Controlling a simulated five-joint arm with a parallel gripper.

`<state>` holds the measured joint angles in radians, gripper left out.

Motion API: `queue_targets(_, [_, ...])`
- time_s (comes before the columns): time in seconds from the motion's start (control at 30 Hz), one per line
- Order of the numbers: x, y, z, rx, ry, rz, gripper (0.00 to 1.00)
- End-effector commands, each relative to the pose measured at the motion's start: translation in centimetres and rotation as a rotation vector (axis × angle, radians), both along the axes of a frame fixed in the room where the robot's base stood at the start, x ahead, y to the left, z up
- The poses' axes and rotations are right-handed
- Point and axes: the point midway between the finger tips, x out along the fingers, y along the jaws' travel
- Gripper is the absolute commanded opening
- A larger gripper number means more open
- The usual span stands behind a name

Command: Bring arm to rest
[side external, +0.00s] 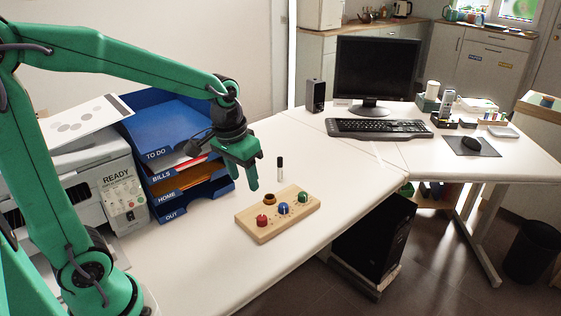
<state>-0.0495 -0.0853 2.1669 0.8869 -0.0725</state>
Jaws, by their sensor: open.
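My green arm reaches in from the left. My gripper (254,184) points down with its fingers apart and nothing between them. It hangs above the white desk (235,262), between the blue letter trays and the wooden block (262,232). The block lies on the desk and bears a red knob (263,221), a blue knob (284,209), a green knob (303,197) and a dark piece with a yellow-brown ring (269,198). The gripper looks apart from the block, though the exact gap cannot be told.
Blue stacked letter trays (167,142) stand behind the gripper, beside a printer (115,185). A monitor (374,68), keyboard (378,129) and mouse (472,143) are further back. The desk in front of the block is clear.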

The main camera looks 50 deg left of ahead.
Motion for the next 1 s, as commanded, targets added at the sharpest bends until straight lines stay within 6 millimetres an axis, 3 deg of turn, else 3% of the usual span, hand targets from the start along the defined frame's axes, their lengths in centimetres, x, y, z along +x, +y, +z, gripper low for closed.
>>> queue_targets(0.2, [-3.2,-0.6,2.7,0.008,-0.086,-0.032,0.48])
queue_targets(0.5, [-7.4,-1.2,4.9,0.019,-0.196,-0.073,0.48])
queue_targets(0.8, [-11.0,-1.6,5.7,0.028,-0.291,-0.107,0.48])
queue_targets(1.0, [-12.0,-1.7,5.7,0.031,-0.317,-0.118,0.48])
